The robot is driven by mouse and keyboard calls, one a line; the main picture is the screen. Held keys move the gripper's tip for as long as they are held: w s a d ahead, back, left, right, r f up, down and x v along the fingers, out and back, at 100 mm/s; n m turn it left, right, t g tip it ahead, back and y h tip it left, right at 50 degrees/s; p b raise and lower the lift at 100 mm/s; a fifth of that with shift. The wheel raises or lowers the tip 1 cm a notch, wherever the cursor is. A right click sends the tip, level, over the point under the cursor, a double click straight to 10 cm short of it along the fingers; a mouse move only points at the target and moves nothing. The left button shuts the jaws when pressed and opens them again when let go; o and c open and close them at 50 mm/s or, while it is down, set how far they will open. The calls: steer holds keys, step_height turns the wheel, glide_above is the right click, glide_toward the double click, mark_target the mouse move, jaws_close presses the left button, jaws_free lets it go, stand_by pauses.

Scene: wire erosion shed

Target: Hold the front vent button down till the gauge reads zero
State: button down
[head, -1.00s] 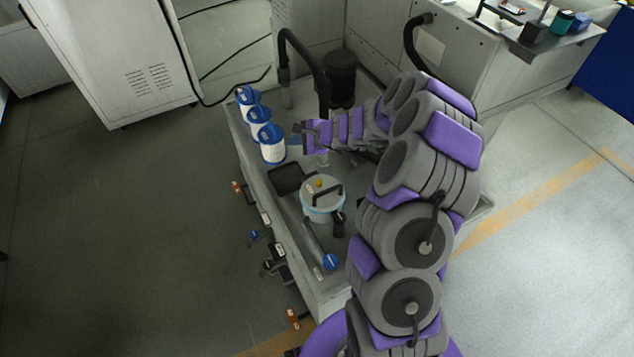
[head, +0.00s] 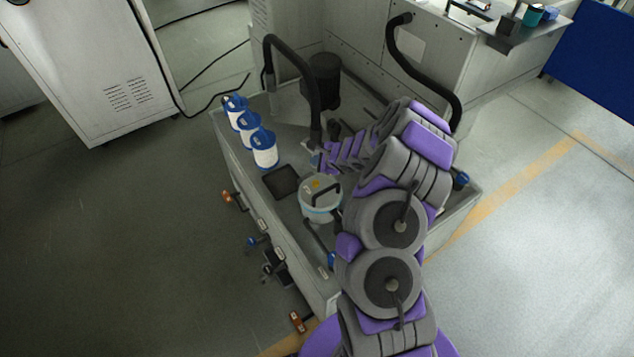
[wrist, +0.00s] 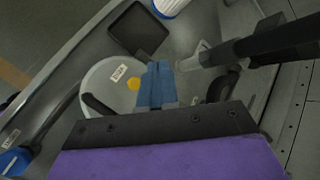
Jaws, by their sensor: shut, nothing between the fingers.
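A pale round housing (head: 320,205) with a black lid handle stands in the grey tray of the unit. A small yellow button (head: 315,184) sits on its lid; I take it for the vent button. In the wrist view the button (wrist: 133,84) shows just left of my fingers. My gripper (head: 317,160), with blue fingers, is shut and empty, just beyond the lid in the head view. In the wrist view my gripper (wrist: 157,66) reaches over the lid's edge, and I cannot tell its height above it. No gauge face can be read.
Three white canisters (head: 264,150) with blue tops stand at the tray's left. A dark square recess (head: 281,181) lies between them and the housing. A black hose (head: 312,85) arches down near my gripper. Valves line the tray's left outer side. The floor at left is clear.

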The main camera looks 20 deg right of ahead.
steer(key=a, duration=0.1)
steer(key=b, duration=0.3)
glide_above(316, 184)
steer(key=d, duration=0.2)
steer(key=f, duration=0.6)
steer(key=shift+a, duration=0.2)
steer(key=shift+a+f+b, duration=0.2)
steer(key=shift+f+b, duration=0.3)
steer(key=shift+f, duration=0.1)
steer(key=shift+a+f+b, duration=0.2)
steer(key=shift+f+b, duration=0.25)
steer(key=shift+f, duration=0.15)
steer(key=shift+a, duration=0.7)
steer(key=shift+d+f, duration=0.15)
steer(key=shift+d, duration=0.9)
steer(key=shift+a, duration=0.85)
steer(key=shift+d, duration=0.7)
steer(key=shift+a, duration=0.55)
